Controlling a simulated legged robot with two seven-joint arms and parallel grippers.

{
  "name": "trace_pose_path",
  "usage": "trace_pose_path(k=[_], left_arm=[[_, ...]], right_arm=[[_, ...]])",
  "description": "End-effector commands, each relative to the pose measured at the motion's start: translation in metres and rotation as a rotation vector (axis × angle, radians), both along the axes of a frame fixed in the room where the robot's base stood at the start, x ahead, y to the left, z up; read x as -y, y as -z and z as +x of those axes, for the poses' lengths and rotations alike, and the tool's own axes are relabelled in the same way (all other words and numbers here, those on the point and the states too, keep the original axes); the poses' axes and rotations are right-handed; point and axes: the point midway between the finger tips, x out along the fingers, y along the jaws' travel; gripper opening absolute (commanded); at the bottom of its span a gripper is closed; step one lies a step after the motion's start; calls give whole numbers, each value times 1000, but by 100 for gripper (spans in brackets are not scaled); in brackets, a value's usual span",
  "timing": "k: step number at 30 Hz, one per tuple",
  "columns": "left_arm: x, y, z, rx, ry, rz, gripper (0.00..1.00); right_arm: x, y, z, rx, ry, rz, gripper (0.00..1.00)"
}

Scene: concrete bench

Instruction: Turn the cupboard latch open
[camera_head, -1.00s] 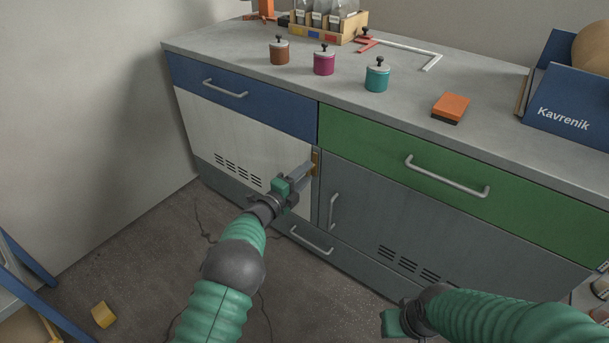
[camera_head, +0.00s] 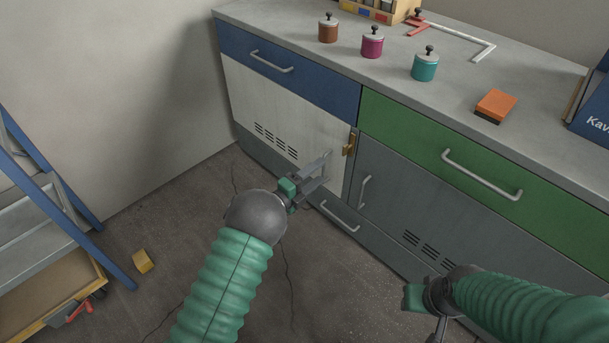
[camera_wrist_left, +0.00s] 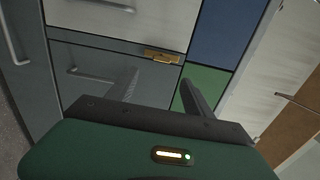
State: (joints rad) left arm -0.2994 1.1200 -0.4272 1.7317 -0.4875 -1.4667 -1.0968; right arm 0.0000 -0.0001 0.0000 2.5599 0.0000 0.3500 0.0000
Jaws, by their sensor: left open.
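The brass latch (camera_head: 349,144) sits at the upper right edge of the white cupboard door (camera_head: 285,115), beside the grey door (camera_head: 400,195). It also shows in the left wrist view (camera_wrist_left: 162,56) as a flat plate with a small tab. I cannot tell how far it is turned. My left gripper (camera_head: 327,168) is open and empty, in front of the white door, a little left of and below the latch, not touching it. In the left wrist view its two fingers (camera_wrist_left: 160,76) stand apart, pointing toward the latch. My right gripper (camera_head: 418,298) is low, before the grey door; its fingers are unclear.
The grey door's handle (camera_head: 364,191) and a lower drawer handle (camera_head: 340,216) stick out near my left gripper. Blue (camera_head: 300,80) and green (camera_head: 450,140) drawers lie above. A blue stepladder (camera_head: 60,190) stands at the left. A yellow block (camera_head: 143,261) lies on the floor.

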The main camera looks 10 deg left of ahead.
Motion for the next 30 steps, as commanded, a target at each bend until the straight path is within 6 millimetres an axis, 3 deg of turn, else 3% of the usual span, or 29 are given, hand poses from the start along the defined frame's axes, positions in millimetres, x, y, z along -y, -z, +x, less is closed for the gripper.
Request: trace_pose_path(k=[1, 4, 10, 24, 26, 30], left_arm=[[-8, -4, -11, -6, -2, 2, 60], [-21, -2, -29, -5, -1, 1, 60], [-32, 1, -45, -1, 2, 1, 60], [-34, 0, -44, -11, -10, -4, 60], [-42, -4, -39, -50, -56, -21, 60], [-88, -18, -28, -311, -326, -177, 60]], right_arm=[[0, -11, 0, 0, 0, 0, 36], [0, -18, 0, 0, 0, 0, 36], [0, -22, 0, 0, 0, 0, 36], [0, -21, 0, 0, 0, 0, 36], [0, -21, 0, 0, 0, 0, 36], [0, -21, 0, 0, 0, 0, 36]])
